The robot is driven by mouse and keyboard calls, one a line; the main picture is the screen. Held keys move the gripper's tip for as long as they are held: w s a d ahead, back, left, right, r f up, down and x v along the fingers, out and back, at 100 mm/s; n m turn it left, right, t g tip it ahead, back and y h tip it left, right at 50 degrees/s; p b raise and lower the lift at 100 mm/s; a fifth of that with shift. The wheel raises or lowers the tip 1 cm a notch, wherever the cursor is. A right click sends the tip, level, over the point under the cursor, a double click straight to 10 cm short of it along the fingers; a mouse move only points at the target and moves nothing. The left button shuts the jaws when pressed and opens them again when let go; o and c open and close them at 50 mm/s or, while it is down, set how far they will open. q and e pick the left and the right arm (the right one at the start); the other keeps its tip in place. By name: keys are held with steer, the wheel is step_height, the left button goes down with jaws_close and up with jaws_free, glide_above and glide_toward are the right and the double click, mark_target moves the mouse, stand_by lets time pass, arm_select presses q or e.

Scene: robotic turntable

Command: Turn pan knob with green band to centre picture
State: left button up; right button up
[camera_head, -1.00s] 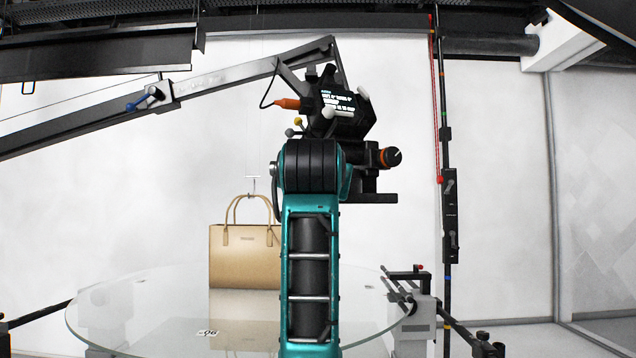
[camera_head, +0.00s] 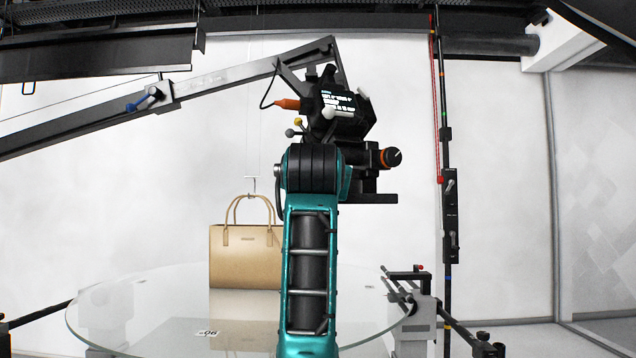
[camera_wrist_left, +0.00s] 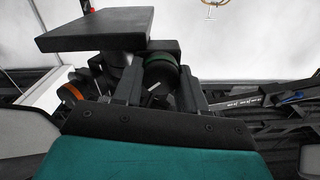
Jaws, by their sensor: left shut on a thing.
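The pan knob with the green band (camera_wrist_left: 160,72) sits under the camera head, in the middle of the left wrist view. My left gripper (camera_wrist_left: 161,88) has one finger on each side of the knob and is shut on it. The fingers partly cover the knob's sides. In the head view my teal arm stands in front of the camera head (camera_head: 345,112) and hides this gripper and the green-banded knob. The camera head hangs at the end of a crane arm (camera_head: 225,80), its small screen (camera_head: 338,103) lit with text too small to read. My right gripper is not in view.
An orange-banded knob (camera_head: 390,157) is on the right of the camera head. Open floor lies at the far right.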

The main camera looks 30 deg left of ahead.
arm_select(q)
steer(key=shift+c, duration=0.8)
steer(key=shift+n, duration=0.3)
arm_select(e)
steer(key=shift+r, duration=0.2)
arm_select(q)
steer(key=n+p, duration=0.2)
steer(key=shift+r+n, duration=0.15)
steer(key=shift+n, duration=0.25)
steer(key=n+p, duration=0.2)
steer(key=n, duration=0.1)
steer(key=shift+n, duration=0.4)
steer(key=shift+s+a+n+p, duration=0.1)
steer(key=shift+n+p, duration=0.4)
steer(key=shift+n, duration=0.5)
steer(key=shift+p, duration=0.3)
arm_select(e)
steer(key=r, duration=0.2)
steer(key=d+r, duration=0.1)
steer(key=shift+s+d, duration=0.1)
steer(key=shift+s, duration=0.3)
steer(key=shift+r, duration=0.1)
